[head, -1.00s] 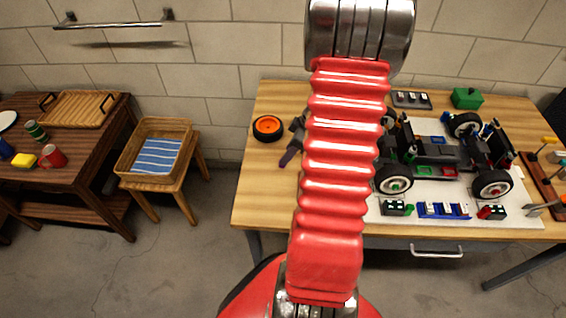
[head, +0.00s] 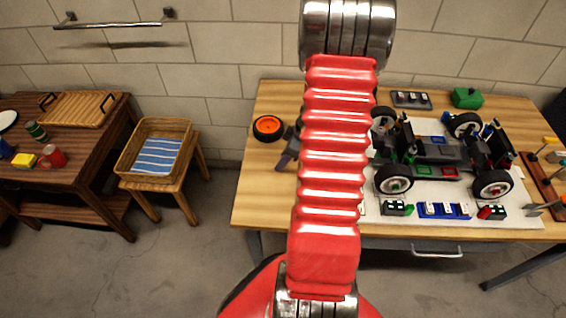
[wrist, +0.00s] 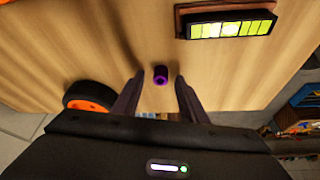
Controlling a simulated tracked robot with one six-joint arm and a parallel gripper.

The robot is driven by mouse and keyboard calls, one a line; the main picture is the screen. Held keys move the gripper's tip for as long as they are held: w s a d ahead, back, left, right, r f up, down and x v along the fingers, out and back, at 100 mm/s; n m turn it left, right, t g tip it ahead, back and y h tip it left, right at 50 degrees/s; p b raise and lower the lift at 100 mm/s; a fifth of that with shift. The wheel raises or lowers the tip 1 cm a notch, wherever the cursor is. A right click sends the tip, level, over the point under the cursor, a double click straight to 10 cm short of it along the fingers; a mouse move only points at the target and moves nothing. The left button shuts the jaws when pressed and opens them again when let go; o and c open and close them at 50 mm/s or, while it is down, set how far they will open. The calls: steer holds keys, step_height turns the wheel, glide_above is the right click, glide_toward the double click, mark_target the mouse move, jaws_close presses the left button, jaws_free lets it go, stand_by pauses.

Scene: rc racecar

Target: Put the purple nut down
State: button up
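The purple nut (wrist: 160,74) shows in the wrist view as a small ring-shaped piece on the wooden table (wrist: 235,75). My gripper (wrist: 160,78) is open, with its two dark fingers on either side of the nut. A gap shows between the nut and each finger. In the head view, part of my gripper (head: 287,152) shows at the left of my red arm, over the table's left part; the nut cannot be made out there.
An orange-rimmed wheel (head: 268,127) lies left of my gripper, also close by in the wrist view (wrist: 90,98). The racecar chassis (head: 436,152) stands on a white mat to the right. A display with yellow-green cells (wrist: 230,26) lies beyond the nut.

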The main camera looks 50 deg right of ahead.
jaws_close()
steer(key=shift+r, duration=0.15)
stand_by(0.4)
step_height(320, 180, up, 10)
stand_by(0.5)
stand_by(0.4)
